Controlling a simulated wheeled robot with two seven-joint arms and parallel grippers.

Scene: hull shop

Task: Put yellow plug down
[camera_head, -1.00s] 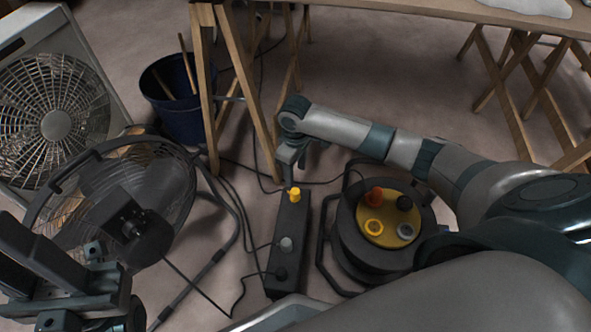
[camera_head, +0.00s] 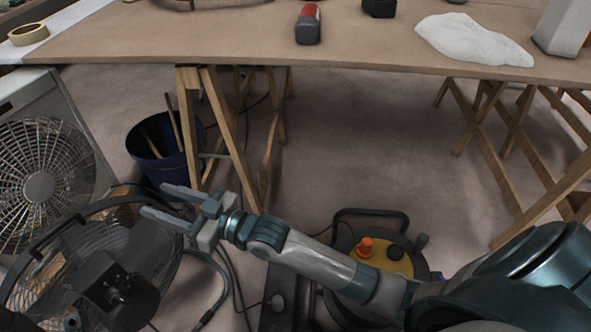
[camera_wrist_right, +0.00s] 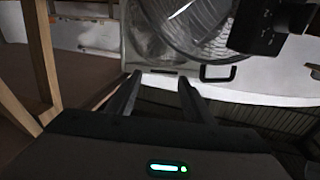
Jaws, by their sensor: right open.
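The yellow plug is not visible in either current view; my right forearm crosses over the far part of the black power strip (camera_head: 272,318). A grey plug (camera_head: 277,302) sits on the strip's near part. My right gripper (camera_head: 154,200) is open with nothing between its fingers. It is above the floor fan, in front of the blue bucket. In the right wrist view its two fingers (camera_wrist_right: 158,95) are spread and empty, pointing towards a fan. My left gripper does not show.
A cable reel (camera_head: 345,240) with an orange plug (camera_head: 365,247) stands right of the strip, partly behind my arm. A floor fan (camera_head: 100,250), a box fan (camera_head: 40,187) and a blue bucket (camera_head: 150,165) crowd the left. A trestle table (camera_head: 220,45) spans the back.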

